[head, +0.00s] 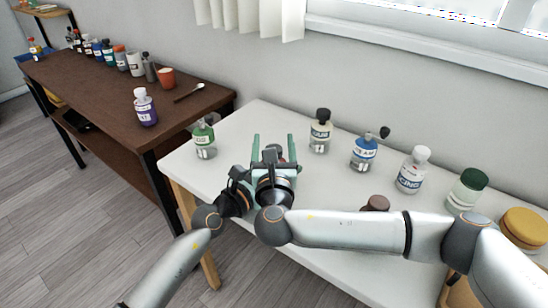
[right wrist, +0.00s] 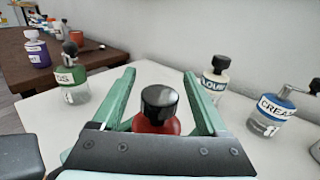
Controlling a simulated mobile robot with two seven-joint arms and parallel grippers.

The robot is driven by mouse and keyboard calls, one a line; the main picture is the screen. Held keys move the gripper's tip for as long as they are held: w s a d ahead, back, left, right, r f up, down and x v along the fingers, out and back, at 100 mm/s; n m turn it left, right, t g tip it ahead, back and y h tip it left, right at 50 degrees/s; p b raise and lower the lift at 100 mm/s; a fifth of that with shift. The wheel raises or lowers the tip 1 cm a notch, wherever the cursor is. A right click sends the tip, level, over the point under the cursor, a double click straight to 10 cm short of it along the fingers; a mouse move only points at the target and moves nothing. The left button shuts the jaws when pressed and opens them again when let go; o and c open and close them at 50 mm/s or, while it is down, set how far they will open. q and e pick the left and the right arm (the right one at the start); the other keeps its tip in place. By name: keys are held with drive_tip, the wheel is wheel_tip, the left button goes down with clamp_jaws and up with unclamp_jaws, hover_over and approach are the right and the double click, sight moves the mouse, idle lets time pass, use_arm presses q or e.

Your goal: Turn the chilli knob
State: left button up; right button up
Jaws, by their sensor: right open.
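A red jar with a black knob-like cap (right wrist: 159,100) stands on the white table, between the fingers of my right gripper (right wrist: 158,76) in the right wrist view. Its label is hidden, so I cannot read whether it says chilli. In the head view my right gripper (head: 273,143) is open, its two green fingers pointing away toward the wall. The jar is mostly hidden there behind the gripper. I cannot see either finger touching the cap. My left gripper (head: 237,196) is dark and partly hidden beside the right one; its fingers are not clear.
On the white table (head: 262,116) stand a green-label bottle (head: 204,140), a flour-like jar (head: 320,132), a cream jar (head: 364,152), an icing jar (head: 412,172) and a green-capped jar (head: 467,190). A brown table (head: 110,110) with several bottles is at left.

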drive_tip(key=s, duration=1.1)
drive_tip(key=shift+s, duration=0.15)
drive_tip(key=shift+d, duration=0.1)
